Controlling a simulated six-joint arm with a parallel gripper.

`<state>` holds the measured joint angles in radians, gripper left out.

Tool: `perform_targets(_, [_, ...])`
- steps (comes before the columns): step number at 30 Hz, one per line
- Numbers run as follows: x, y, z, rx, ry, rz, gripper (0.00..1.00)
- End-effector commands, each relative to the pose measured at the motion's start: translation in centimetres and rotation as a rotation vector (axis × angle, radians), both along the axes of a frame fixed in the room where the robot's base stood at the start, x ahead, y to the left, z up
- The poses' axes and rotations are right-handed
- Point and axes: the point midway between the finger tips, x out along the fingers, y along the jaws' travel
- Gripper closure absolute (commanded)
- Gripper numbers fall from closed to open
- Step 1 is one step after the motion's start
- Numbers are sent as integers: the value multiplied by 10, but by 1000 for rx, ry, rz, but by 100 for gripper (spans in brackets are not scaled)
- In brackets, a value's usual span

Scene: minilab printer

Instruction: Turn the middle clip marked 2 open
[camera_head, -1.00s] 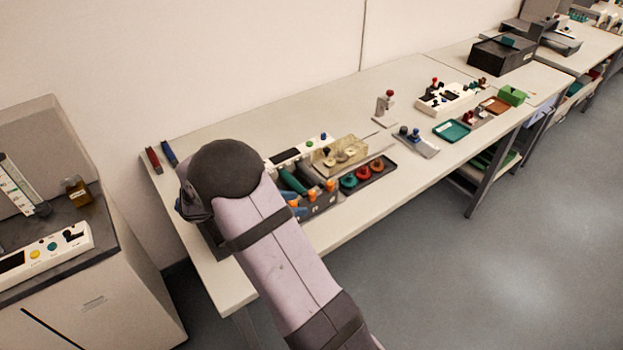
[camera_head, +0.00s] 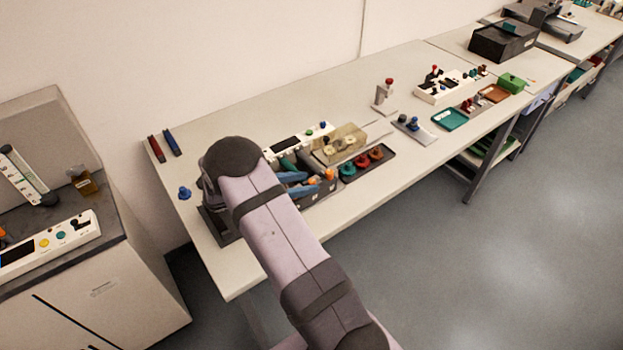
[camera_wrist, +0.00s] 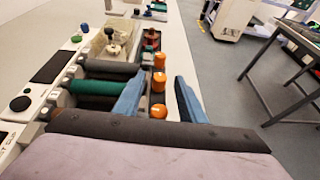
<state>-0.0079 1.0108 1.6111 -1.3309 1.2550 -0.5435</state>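Three orange clips stand in a row at the ends of three rollers on a printer-like unit. In the wrist view the middle clip (camera_wrist: 158,82) lies between the far clip (camera_wrist: 159,61) and the near clip (camera_wrist: 158,111). It lines up with the green roller (camera_wrist: 95,88); no number is readable on it. My gripper (camera_wrist: 160,90) is open, with one blue finger on each side of the clip row. It appears empty, and I cannot tell whether a finger touches a clip. In the head view my gripper (camera_head: 303,183) is beside the orange clips, partly hidden by my arm.
A clear-lidded box (camera_head: 340,143) and a dark tray (camera_head: 362,164) with green and red knobs stand just beyond. A white button panel (camera_wrist: 38,98) lies left of the rollers. Red and blue markers (camera_head: 164,145) lie at the table's back left. The front table strip is clear.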

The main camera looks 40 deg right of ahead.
Motion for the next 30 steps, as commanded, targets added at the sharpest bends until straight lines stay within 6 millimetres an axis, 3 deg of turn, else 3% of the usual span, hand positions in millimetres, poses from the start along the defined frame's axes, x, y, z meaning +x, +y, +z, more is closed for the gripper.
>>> perform_targets(7, [-2, -25, -9, 0, 1, -2, 63])
perform_targets(19, [-1, -31, -13, 1, -1, 0, 63])
perform_targets(24, [-2, -31, -13, 1, -1, 0, 100])
perform_targets(30, [-1, -31, -15, -2, -3, -16, 100])
